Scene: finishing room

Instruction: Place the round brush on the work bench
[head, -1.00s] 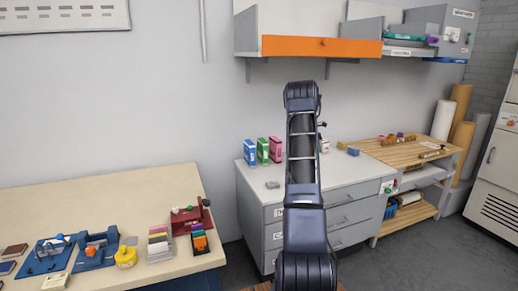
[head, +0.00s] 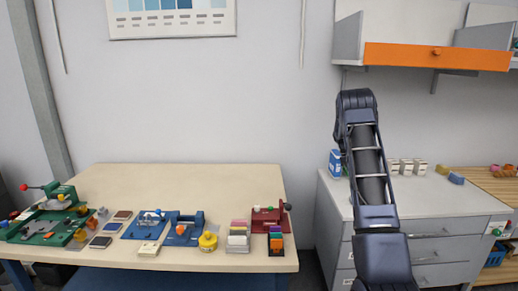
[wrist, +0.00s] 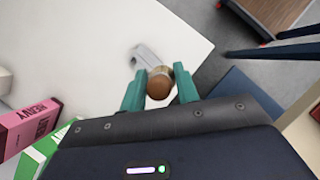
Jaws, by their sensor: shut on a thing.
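The round brush (wrist: 160,86) shows in the wrist view as a brown rounded end with a pale band behind it. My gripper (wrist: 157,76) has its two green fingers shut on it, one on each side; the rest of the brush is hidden. It is held above a white top, near that top's edge. In the head view my arm hides the gripper and brush. The work bench, which I take to be the long cream table (head: 190,180), stands to the left of my arm in the head view.
The bench's front carries a green fixture (head: 50,220), blue fixtures (head: 183,232), a yellow pot (head: 208,240) and a red tool (head: 268,218); its back is clear. A drawer cabinet (head: 435,255) stands right. A pink box (wrist: 30,127) is left in the wrist view.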

